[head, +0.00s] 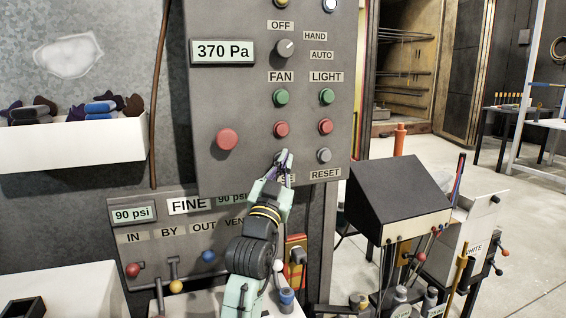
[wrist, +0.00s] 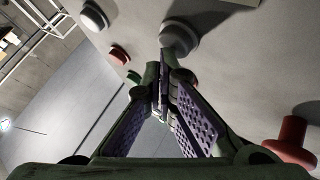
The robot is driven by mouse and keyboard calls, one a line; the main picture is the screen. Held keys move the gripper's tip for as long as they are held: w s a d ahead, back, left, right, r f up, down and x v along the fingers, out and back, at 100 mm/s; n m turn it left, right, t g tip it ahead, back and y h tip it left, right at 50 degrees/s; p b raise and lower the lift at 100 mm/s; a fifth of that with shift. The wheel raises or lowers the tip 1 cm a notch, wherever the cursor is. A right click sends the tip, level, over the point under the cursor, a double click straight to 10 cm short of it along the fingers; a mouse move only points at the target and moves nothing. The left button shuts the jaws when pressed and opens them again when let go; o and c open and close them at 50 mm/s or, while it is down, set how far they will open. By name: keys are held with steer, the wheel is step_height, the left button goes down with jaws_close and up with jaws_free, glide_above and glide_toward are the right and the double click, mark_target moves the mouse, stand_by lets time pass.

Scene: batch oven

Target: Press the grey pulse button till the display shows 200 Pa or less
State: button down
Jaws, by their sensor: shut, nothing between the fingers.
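The display (head: 223,51) on the grey panel reads 370 Pa. In the wrist view, a grey button (wrist: 180,38), which looks like the pulse button, lies just beyond the fingertips of my gripper (wrist: 161,66). The fingers are shut with nothing between them. I cannot tell whether the tips touch the button.
The grey reset button (head: 324,155) is to the right. Red fan (head: 281,129) and light (head: 325,127) buttons are above, with green ones (head: 281,97) higher. A large red button (head: 227,139) is left; it also shows in the wrist view (wrist: 292,140). A black-topped box (head: 398,190) stands lower right.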

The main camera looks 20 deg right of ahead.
steer(key=shift+w, duration=0.25)
stand_by(0.5)
steer(key=shift+s, duration=0.85)
steer(key=s, duration=0.5)
steer(key=shift+d, duration=0.1)
stand_by(0.5)
